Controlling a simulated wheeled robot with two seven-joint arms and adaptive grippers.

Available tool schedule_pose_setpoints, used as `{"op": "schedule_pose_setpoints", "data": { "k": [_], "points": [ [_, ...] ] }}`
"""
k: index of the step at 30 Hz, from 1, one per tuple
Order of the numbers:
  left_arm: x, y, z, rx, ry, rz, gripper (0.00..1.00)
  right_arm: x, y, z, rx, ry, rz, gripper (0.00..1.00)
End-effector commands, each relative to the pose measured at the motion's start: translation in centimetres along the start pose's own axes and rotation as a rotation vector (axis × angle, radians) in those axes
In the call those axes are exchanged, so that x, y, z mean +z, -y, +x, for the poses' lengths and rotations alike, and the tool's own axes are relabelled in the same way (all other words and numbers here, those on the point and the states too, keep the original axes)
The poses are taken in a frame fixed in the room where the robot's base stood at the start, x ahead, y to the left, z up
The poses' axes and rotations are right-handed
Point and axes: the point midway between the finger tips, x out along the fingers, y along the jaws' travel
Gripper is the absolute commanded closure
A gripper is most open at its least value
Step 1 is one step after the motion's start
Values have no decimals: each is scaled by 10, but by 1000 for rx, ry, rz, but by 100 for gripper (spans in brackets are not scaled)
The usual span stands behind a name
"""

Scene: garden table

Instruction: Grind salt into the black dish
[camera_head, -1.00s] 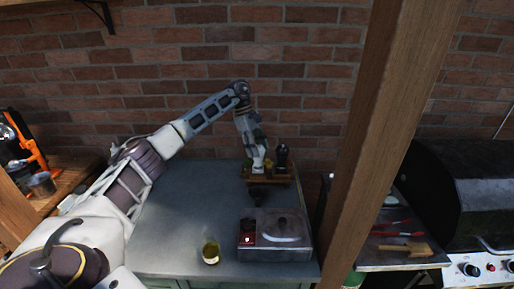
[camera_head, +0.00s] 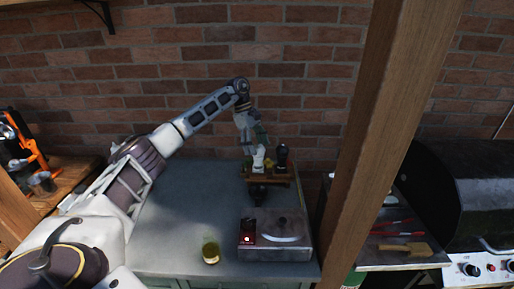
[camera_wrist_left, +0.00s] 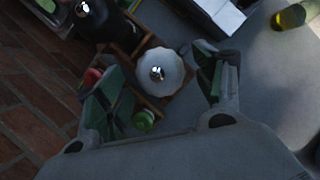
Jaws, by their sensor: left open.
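A white mill with a silver knob (camera_wrist_left: 157,73) stands in a wooden caddy; the mill (camera_head: 258,159) also shows in the head view. My left gripper (camera_head: 257,146) is above the caddy. In the left wrist view its fingers (camera_wrist_left: 165,85) are spread on both sides of the white mill's top, with nothing clamped between them. A black mill (camera_head: 282,156) stands beside the white one; it also shows in the wrist view (camera_wrist_left: 97,18). A small dark object (camera_head: 258,194) shows in front of the caddy; I cannot tell whether it is the black dish. My right gripper is out of view.
The wooden caddy (camera_head: 268,181) also holds small red and green items. A grey box with a red display (camera_head: 265,251) stands at the table's front right. A yellow-green jar (camera_head: 211,253) stands left of it. The table's left half (camera_head: 185,215) is clear. A wooden post (camera_head: 375,140) rises at right.

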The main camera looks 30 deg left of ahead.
Motion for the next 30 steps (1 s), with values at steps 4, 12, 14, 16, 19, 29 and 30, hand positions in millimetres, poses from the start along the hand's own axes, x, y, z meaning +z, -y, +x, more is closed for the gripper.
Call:
{"op": "schedule_pose_setpoints", "data": {
  "k": [4, 12, 14, 16, 19, 29, 30],
  "points": [
    [0, 0, -16, 1, 0, -1, 31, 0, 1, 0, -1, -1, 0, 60],
    [0, 0, -50, 1, 1, 0, 31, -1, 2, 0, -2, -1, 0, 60],
    [0, 0, -57, 1, 1, 1, 31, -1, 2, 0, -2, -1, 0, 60],
    [0, -1, -65, 1, 1, 0, 31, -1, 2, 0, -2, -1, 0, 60],
    [0, 0, -77, 1, 1, -1, 31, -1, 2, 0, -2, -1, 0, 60],
    [0, 0, -105, -1, 0, -1, 31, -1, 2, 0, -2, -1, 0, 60],
    [0, 0, -107, -1, 0, 0, 31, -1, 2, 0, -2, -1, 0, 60]
  ]
}}
